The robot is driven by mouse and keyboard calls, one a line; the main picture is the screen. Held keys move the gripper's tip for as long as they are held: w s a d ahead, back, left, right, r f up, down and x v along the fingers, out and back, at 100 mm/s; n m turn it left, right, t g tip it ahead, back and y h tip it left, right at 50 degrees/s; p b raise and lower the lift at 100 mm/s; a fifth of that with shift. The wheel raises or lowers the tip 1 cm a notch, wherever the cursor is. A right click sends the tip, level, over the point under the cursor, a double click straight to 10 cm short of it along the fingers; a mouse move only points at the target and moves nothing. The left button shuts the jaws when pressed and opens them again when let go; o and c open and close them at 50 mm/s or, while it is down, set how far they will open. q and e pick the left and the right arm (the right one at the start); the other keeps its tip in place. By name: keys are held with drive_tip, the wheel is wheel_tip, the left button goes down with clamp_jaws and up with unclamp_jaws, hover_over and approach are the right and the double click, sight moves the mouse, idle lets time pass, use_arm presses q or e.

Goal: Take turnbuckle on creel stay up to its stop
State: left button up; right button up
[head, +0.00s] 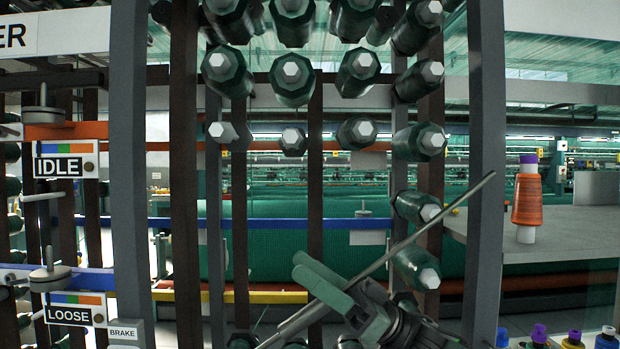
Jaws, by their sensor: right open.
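The creel stay (440,214) is a thin grey rod that slants from the lower middle up to the right, in front of the creel. A thicker grey length on its lower part looks like the turnbuckle (296,319). My right gripper (303,272) comes in from the lower right, its green-grey fingers pointing up and left across the stay. It is open. The fingers hide part of the stay, and I cannot tell whether they touch the turnbuckle. The stop cannot be made out. My left gripper is not in view.
Grey and brown uprights (489,130) and several green bobbins (293,80) surround the stay. Signs reading IDLE (60,163) and LOOSE (70,312) hang at left, near a BRAKE label (124,334). An orange spool (527,200) stands on a grey table (570,232) at right.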

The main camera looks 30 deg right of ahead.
sight(311, 303)
wheel_tip(311, 303, up, 17)
drive_tip(key=shift+a+f+p, duration=0.1)
drive_tip(key=shift+f+p, duration=0.05)
drive_tip(key=shift+p, duration=0.8)
drive_tip(key=shift+f, duration=0.1)
